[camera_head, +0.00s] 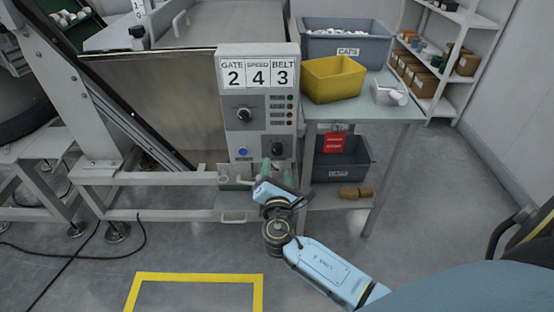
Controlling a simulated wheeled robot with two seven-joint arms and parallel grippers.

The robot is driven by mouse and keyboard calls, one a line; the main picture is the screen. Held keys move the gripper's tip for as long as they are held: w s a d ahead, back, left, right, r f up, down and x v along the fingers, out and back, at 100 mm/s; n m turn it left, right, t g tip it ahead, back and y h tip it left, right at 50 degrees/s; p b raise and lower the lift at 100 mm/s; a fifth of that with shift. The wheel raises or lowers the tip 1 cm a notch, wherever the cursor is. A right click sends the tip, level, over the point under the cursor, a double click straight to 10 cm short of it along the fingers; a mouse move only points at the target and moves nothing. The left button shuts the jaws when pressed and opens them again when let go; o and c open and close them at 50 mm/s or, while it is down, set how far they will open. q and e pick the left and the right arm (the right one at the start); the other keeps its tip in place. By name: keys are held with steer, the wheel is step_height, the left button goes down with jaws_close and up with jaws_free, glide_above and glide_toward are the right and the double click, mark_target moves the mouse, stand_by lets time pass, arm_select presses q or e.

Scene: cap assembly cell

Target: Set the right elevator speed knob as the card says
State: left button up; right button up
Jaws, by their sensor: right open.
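A grey control panel (258,95) stands in the middle. The card (257,73) on its top reads GATE 2, SPEED 4, BELT 3. One dark knob (244,115) is at the panel's upper left and another dark knob (278,149) at its lower right. Their labels and settings are too small to read. My right gripper (276,169) is open, its greenish fingers apart just below the lower right knob in the picture. I cannot tell whether it touches the panel. My left gripper is not in view.
A blue button (242,152) and small lights (290,110) are on the panel. To the right, a table (402,110) bears a yellow bin (333,79), a grey CAPS bin (345,47) and a white device (389,93). A dark bin (342,165) sits below. Open floor lies in front.

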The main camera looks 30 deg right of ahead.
mark_target(277, 152)
steer(key=b+x, duration=0.1)
steer(key=x, duration=0.4)
steer(key=shift+f, duration=0.1)
steer(key=shift+w+d, duration=0.35)
steer(key=shift+w, duration=0.3)
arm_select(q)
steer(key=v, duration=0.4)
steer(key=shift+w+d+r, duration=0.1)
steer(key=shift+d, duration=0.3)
arm_select(e)
steer(key=c, duration=1)
